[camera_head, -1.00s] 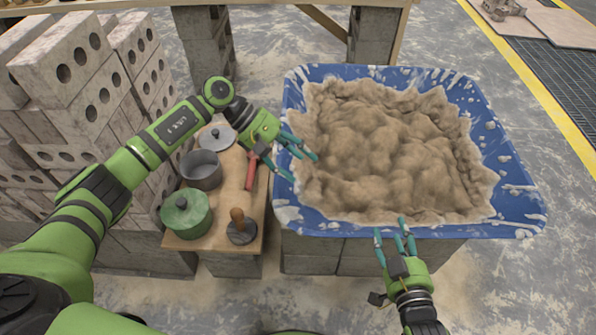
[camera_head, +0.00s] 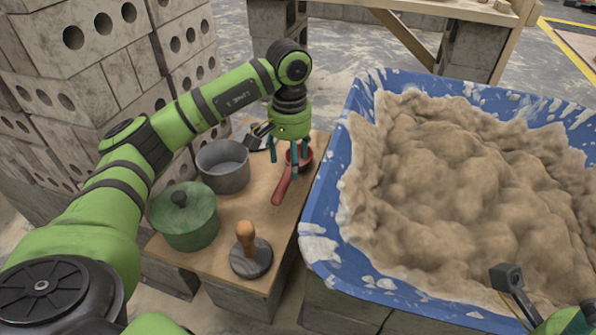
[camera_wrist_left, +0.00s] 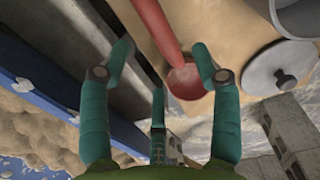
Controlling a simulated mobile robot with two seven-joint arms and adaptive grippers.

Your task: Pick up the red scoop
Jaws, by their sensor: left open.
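The red scoop (camera_head: 282,187) lies on the wooden board (camera_head: 225,236), its handle toward me and its bowl at the far end. My left gripper (camera_head: 296,168) points down over the bowl end, with its teal fingers spread and empty. In the left wrist view the scoop's red bowl (camera_wrist_left: 187,81) shows between and beyond the open fingers (camera_wrist_left: 163,66), and its handle runs to the top edge. Whether a finger touches the bowl I cannot tell. My right gripper (camera_head: 570,320) is cut off at the lower right corner, its fingers out of view.
A grey pot (camera_head: 223,170), a green lidded pot (camera_head: 184,220) and a round tool with a wooden knob (camera_head: 250,258) share the board. The blue tub (camera_head: 325,215) of mortar (camera_head: 460,190) stands close on the right. Stacked blocks (camera_head: 95,60) stand on the left.

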